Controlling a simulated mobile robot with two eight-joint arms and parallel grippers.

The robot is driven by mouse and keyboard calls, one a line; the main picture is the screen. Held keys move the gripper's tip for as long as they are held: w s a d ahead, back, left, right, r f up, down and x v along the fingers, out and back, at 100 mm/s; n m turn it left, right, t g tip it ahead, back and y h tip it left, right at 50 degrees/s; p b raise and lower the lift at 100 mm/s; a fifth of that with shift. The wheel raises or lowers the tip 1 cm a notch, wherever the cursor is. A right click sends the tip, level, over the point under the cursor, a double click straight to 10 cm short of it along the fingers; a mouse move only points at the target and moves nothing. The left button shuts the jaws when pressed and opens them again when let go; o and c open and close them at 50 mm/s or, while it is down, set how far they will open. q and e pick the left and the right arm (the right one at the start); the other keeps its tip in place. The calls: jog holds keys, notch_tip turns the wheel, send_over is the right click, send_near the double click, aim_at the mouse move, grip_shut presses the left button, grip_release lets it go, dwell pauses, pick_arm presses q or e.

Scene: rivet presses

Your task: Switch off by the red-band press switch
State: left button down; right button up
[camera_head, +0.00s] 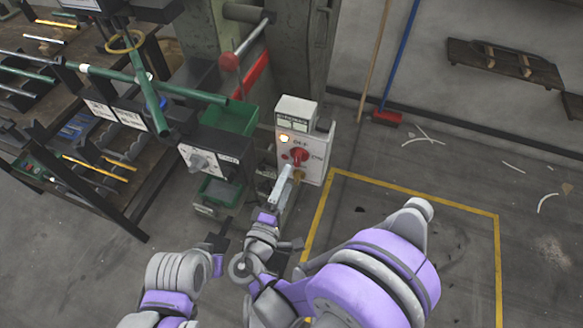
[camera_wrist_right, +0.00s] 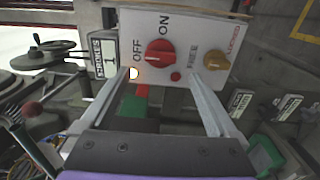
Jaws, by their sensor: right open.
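The white switch box (camera_head: 316,160) stands in the middle of the head view, with a red knob (camera_head: 299,156) between OFF and ON markings and a lit lamp (camera_head: 284,138). The right wrist view shows its red knob (camera_wrist_right: 158,52) ahead of my fingers, plus a small red button (camera_wrist_right: 175,76) and a brass-coloured knob (camera_wrist_right: 215,60) marked FREE. My right gripper (camera_wrist_right: 158,76) is open and empty, its fingers pointing at the box's face around the red knob's line; contact is not visible. My left gripper (camera_head: 218,245) is lower left, away from the box; its opening is unclear.
A press with a red band (camera_head: 255,72) stands behind the box. Left of it is another grey switch box (camera_head: 212,160) with a pale knob, near a green bin (camera_head: 232,118) and a cluttered tool rack (camera_head: 70,130). Yellow floor lines (camera_head: 420,192) bound open floor at right.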

pick_arm(q)
jog(key=shift+r, duration=0.15)
pick_arm(e)
jog(key=v, duration=0.4)
jog(key=shift+s, duration=0.1)
jog(key=s+d+f+m+g, duration=0.1)
jog(key=d+f+m+g, duration=0.15)
jog(key=d+g, duration=0.45)
jog(key=d+f+m+g, duration=0.2)
jog(key=d+m, duration=0.2)
jog(key=d, duration=0.7)
jog(key=s+d+m+g+y, duration=0.2)
jog(key=s+m+y, duration=0.15)
jog(key=s, duration=0.25)
jog(key=s+d+m+g+y, duration=0.2)
jog(key=s+m, duration=0.2)
jog(key=s, duration=0.2)
pick_arm(q)
notch_tip(320, 180, up, 24)
jog(key=w+t+p, duration=0.1)
jog(key=p, duration=2)
jog(key=shift+w, duration=0.2)
pick_arm(e)
notch_tip(320, 180, up, 25)
jog(key=w+t, duration=0.1)
jog(key=shift+a+m, duration=0.25)
jog(key=shift+m, duration=0.05)
